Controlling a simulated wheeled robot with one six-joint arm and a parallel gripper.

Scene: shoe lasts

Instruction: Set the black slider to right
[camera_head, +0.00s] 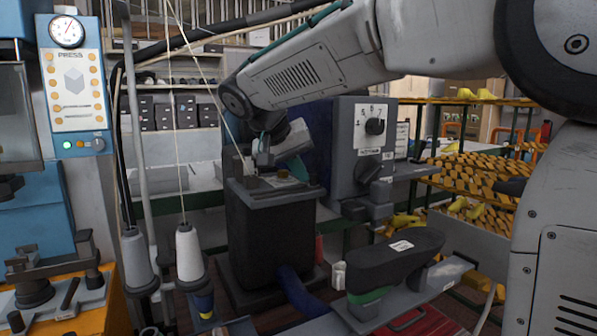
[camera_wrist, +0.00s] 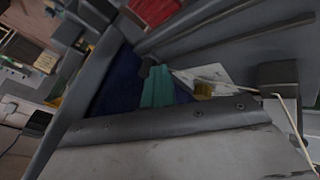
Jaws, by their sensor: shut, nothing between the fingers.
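My gripper (camera_head: 262,158) is small in the head view, at the end of my grey arm. It is low over the flat top of a black box-shaped machine (camera_head: 268,232), and looks shut and empty. Whether it touches the top is unclear. No part that is clearly the black slider can be made out. The wrist view shows a teal strip (camera_wrist: 157,88) beside grey metal bars at close range.
A blue press panel (camera_head: 75,85) with a gauge stands at left. Thread cones (camera_head: 189,253) stand front left. A black padded arm (camera_head: 395,258) juts out at front right. Racks of yellow shoe lasts (camera_head: 480,180) fill the right behind my arm.

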